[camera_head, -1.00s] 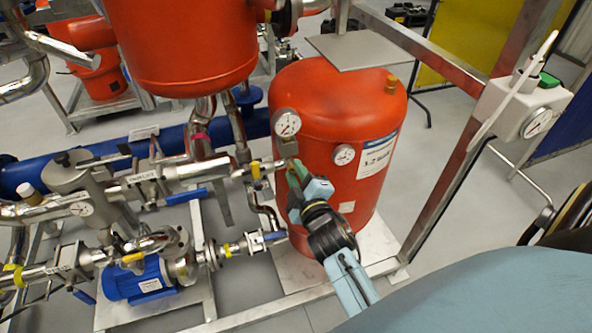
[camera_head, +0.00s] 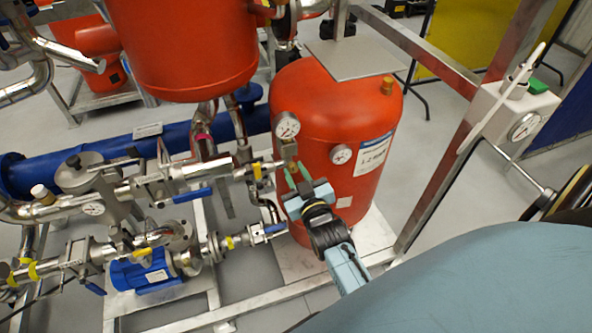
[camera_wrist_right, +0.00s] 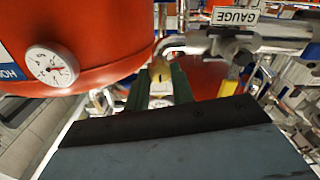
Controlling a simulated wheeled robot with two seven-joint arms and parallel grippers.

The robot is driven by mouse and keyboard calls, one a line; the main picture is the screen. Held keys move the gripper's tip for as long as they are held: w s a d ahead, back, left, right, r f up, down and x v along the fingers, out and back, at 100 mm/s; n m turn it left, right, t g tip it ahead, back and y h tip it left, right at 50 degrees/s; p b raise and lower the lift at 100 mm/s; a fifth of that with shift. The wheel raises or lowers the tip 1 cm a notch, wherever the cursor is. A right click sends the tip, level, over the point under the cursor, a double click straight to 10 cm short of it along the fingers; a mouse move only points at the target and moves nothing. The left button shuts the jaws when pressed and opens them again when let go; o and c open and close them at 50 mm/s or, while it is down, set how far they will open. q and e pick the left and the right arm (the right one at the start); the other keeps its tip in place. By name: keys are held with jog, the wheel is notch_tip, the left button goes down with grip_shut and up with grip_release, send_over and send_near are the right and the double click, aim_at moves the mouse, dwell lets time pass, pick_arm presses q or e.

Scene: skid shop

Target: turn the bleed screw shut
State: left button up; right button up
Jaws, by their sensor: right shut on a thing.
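My right gripper (camera_head: 297,172) reaches in from the lower right, with its green fingers up at the pipe end in front of the red tank (camera_head: 350,110). In the right wrist view, its two fingers (camera_wrist_right: 161,84) stand on either side of a small brass-coloured piece (camera_wrist_right: 160,72), which looks like the bleed screw. The gripper is shut on it. The fingers and the dark gripper body hide the lower part of the screw, so its exact angle cannot be told. My left gripper is not in view.
A round gauge (camera_head: 286,126) sits just above the fingers, and another gauge (camera_head: 341,154) is on the tank. A valve with a blue lever (camera_head: 192,195) and pipes lie to the left. A steel post (camera_head: 440,150) stands to the right. A GAUGE label (camera_wrist_right: 235,16) shows in the wrist view.

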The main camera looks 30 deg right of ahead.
jog(key=shift+m, duration=0.5)
jog(key=o, duration=1)
jog(key=v, duration=1.3)
jog(key=shift+s+p, duration=0.2)
jog(key=shift+p, duration=0.2)
